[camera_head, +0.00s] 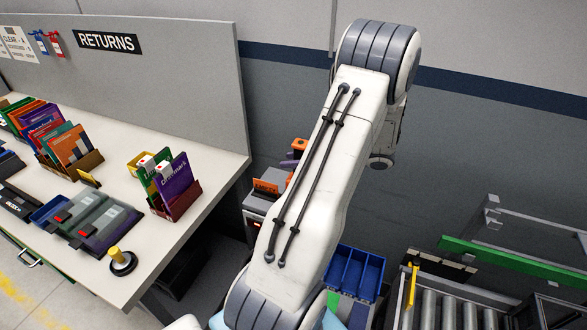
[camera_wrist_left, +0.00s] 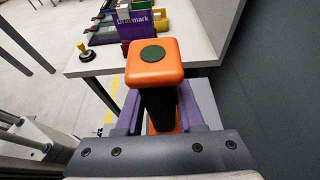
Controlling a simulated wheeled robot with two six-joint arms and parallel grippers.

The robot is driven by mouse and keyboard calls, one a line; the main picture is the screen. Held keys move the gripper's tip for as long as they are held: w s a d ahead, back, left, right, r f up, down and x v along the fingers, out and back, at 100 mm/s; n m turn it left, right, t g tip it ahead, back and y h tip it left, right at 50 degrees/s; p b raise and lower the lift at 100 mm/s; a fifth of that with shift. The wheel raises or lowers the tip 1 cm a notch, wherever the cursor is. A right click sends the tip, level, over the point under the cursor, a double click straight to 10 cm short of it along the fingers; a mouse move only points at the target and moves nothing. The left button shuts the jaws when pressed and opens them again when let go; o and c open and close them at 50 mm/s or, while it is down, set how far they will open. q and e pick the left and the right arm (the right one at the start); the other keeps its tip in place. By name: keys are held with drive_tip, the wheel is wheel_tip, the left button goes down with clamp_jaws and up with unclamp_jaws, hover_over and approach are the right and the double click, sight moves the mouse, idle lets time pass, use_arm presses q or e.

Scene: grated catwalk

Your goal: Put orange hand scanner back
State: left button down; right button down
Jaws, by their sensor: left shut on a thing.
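My left gripper (camera_wrist_left: 160,108) is shut on the orange hand scanner (camera_wrist_left: 156,62). In the left wrist view the scanner has an orange square head with a dark round spot on top and a black body between the purple fingers. More orange shows low down between the fingers. In the head view a small orange and purple patch, which looks like the scanner's head (camera_head: 299,144) and a finger, shows just left of my white left arm. The arm hides the rest. My right gripper is not in view.
A white table (camera_head: 150,245) with a RETURNS panel (camera_head: 108,42) holds file boxes, grey devices and a yellow-knobbed stamp (camera_head: 121,259). A grey unit with an orange part (camera_head: 268,186) stands right of it. Blue bins (camera_head: 354,272) and a roller conveyor (camera_head: 447,312) lie lower right.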

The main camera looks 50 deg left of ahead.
use_arm(q)
wheel_tip(320, 180, down, 3)
drive_tip(key=shift+f+p, duration=0.15)
drive_tip(key=shift+p, duration=0.4)
drive_tip(key=shift+f, duration=0.2)
drive_tip(key=shift+f, duration=0.2)
drive_tip(key=c, duration=0.5)
unclamp_jaws()
